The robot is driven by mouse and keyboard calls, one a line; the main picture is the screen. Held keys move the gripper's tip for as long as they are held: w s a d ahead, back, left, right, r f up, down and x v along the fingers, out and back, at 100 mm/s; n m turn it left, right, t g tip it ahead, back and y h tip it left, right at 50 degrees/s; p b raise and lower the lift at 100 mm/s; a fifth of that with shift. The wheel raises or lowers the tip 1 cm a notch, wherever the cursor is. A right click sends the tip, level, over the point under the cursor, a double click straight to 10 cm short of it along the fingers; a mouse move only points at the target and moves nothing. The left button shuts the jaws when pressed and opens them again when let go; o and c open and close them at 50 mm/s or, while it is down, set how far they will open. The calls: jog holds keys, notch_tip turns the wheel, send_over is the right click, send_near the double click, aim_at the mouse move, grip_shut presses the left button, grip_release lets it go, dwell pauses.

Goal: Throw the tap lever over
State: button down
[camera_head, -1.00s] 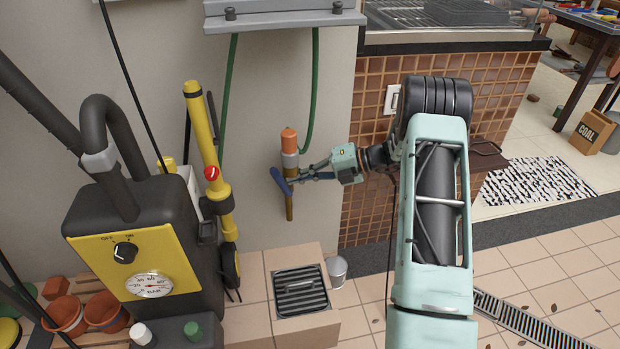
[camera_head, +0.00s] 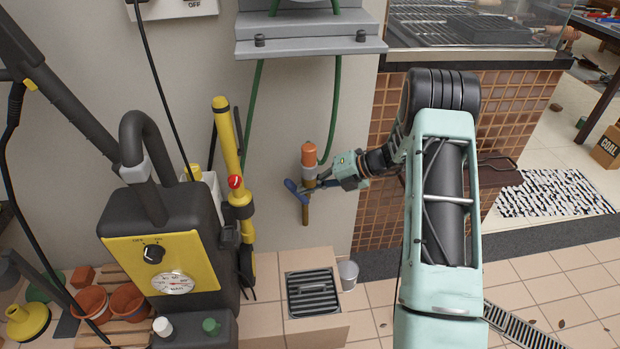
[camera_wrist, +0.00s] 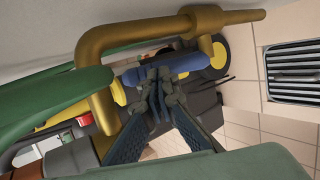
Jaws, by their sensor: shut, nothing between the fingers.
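The brass tap (camera_head: 305,216) hangs on the wall with an orange hose connector (camera_head: 309,155) on top. In the wrist view its bent brass pipe (camera_wrist: 93,85) arches around the fingers. The blue tap lever (camera_head: 295,191) slants from upper left to lower right across the tap. In the wrist view the lever (camera_wrist: 180,66) lies just beyond my fingertips. My gripper (camera_head: 309,187) reaches in from the right, its fingers shut and empty. In the wrist view my gripper (camera_wrist: 160,92) is very close to the lever or touching it; I cannot tell which.
A yellow and black pressure washer (camera_head: 155,270) stands left of the tap. A grey hose shelf (camera_head: 310,42) is above, with a green hose (camera_head: 335,110) hanging down. A drain grate (camera_head: 312,293) and a small metal bucket (camera_head: 348,274) are below. A tiled counter (camera_head: 385,205) stands right.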

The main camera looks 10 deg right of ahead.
jog(key=shift+a+h+p, duration=0.3)
jog(key=shift+a+p, duration=0.4)
jog(key=shift+p, duration=0.2)
jog(key=shift+f, duration=0.1)
